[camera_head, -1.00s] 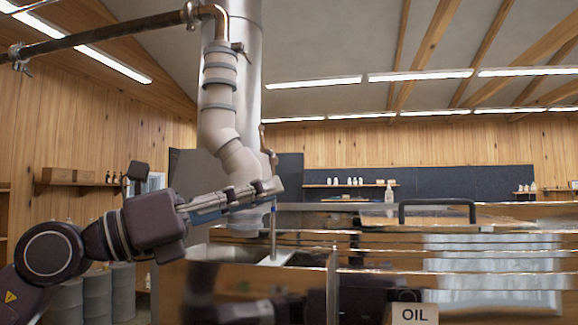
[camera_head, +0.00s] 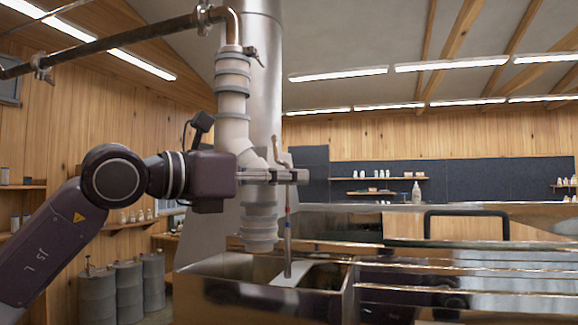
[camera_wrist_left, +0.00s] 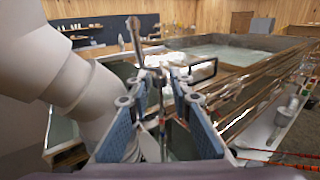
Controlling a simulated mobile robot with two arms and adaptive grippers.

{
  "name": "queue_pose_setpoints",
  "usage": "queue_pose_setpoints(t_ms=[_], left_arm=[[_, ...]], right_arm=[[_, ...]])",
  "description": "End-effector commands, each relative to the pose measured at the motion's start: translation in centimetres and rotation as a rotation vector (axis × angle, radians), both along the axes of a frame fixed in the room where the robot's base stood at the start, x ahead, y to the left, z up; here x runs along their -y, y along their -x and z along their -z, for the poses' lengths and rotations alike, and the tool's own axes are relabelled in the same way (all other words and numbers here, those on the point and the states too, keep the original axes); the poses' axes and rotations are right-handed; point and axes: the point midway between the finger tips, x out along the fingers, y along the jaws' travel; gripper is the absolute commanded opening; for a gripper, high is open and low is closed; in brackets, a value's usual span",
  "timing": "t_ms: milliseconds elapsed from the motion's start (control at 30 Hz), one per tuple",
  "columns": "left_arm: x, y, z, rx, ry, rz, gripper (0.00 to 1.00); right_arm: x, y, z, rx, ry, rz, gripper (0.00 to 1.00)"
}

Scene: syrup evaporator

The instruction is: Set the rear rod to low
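A thin upright rod (camera_head: 288,235) with a red band stands over the metal pan (camera_head: 352,300), its lower end by a pale plate (camera_head: 286,282). I see no second rod to compare it with. My left gripper (camera_head: 300,176) is level at the rod's upper part, with a bent metal end (camera_head: 277,152) above it. In the left wrist view, my left gripper (camera_wrist_left: 160,85) has its blue fingers apart, with the metal end (camera_wrist_left: 136,36) rising between and beyond them. No grip on the rod shows. My right gripper is not in view.
A pale elbow pipe (camera_head: 232,105) and flue stand just behind and left of the left gripper. A black handle (camera_head: 466,213) sits on the evaporator at right. Grey drums (camera_head: 127,290) stand at lower left. The air right of the gripper is clear.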

Motion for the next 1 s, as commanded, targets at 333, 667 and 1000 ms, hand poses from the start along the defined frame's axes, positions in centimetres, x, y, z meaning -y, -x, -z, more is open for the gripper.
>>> queue_pose_setpoints(t_ms=[333, 667, 1000], left_arm=[[0.4, -0.3, 0.1, 0.0, 0.001, 0.0, 0.18], [0.4, -0.3, 0.0, 0.001, 0.001, 0.0, 0.0], [0.4, -0.3, 0.9, 0.0, 0.001, 0.001, 0.0]], right_arm=[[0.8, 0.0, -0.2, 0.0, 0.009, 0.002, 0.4], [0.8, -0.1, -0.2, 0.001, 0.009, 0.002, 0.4], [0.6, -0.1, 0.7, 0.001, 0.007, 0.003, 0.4]])
